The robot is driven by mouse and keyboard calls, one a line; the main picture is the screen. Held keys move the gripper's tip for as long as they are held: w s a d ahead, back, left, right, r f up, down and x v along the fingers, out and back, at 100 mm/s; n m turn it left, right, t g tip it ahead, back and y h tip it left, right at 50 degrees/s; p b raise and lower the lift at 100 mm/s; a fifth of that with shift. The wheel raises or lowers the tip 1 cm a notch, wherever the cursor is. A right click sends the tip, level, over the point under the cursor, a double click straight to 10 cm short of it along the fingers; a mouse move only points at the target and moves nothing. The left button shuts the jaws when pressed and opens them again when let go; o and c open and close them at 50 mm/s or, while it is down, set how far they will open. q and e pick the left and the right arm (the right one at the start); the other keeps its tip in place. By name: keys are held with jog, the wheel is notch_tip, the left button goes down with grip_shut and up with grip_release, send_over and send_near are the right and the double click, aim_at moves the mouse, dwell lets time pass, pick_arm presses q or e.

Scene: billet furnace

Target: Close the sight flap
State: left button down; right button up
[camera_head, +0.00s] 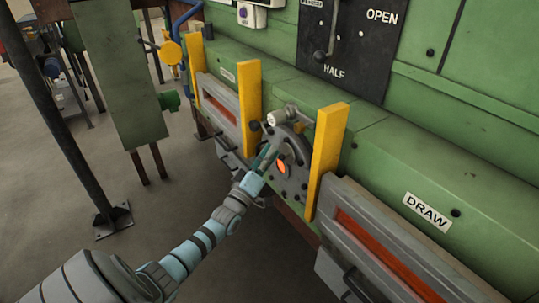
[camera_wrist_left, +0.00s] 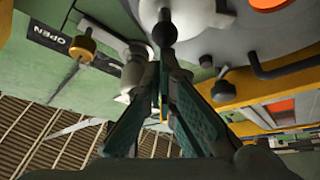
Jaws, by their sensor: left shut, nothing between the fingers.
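The sight port is a dark grey round plate (camera_head: 297,184) with bolts, between two yellow posts on the green furnace wall. Its glowing orange hole (camera_head: 283,168) is uncovered, and the glow also shows at the top of the left wrist view (camera_wrist_left: 268,4). A pale cylinder (camera_head: 283,116) sits at the plate's top, with a dark ball knob (camera_head: 255,125) to its left. My left gripper (camera_head: 268,150) is shut and empty in front of the plate's left side. In the left wrist view a dark ball (camera_wrist_left: 164,33) appears just beyond the fingertips; contact is unclear. My right gripper is out of view.
Yellow posts (camera_head: 328,155) and (camera_head: 248,105) stand out on either side of the port. A grey slotted door (camera_head: 375,250) marked DRAW is at the right. A lever panel (camera_head: 345,40) is above. Open floor lies at the left, past a dark post (camera_head: 60,110).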

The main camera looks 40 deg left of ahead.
pick_arm(q)
jog(key=shift+s+d+f+m+b, duration=0.1)
jog(key=shift+d+f+m+b, duration=0.1)
jog(key=shift+m+b, duration=0.25)
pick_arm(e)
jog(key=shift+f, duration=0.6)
